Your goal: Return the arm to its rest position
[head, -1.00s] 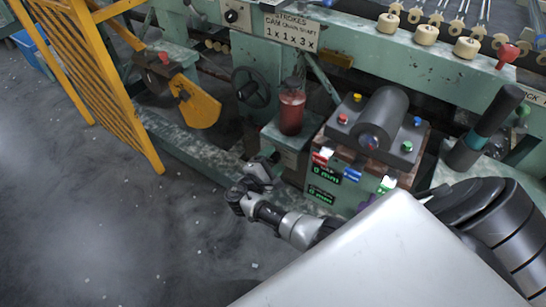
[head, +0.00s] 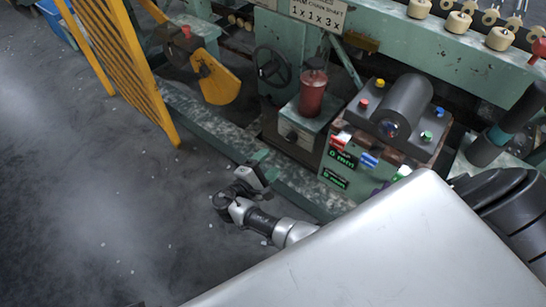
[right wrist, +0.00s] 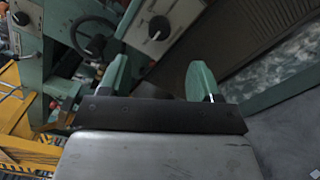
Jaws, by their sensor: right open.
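My right gripper (head: 260,166) is at the end of my grey and black right arm, low in front of the green machine in the head view. In the right wrist view its two green fingers (right wrist: 160,80) stand apart with nothing between them. In the head view it is over the dark floor, left of the control box and below the red container. My white body covers part of the arm. My left gripper is not in view.
The control box (head: 345,180) with coloured buttons stands right of the gripper. A red container (head: 312,92), a black handwheel (head: 272,68) and a yellow guard (head: 115,55) line the machine. The grey floor (head: 110,210) at left is clear.

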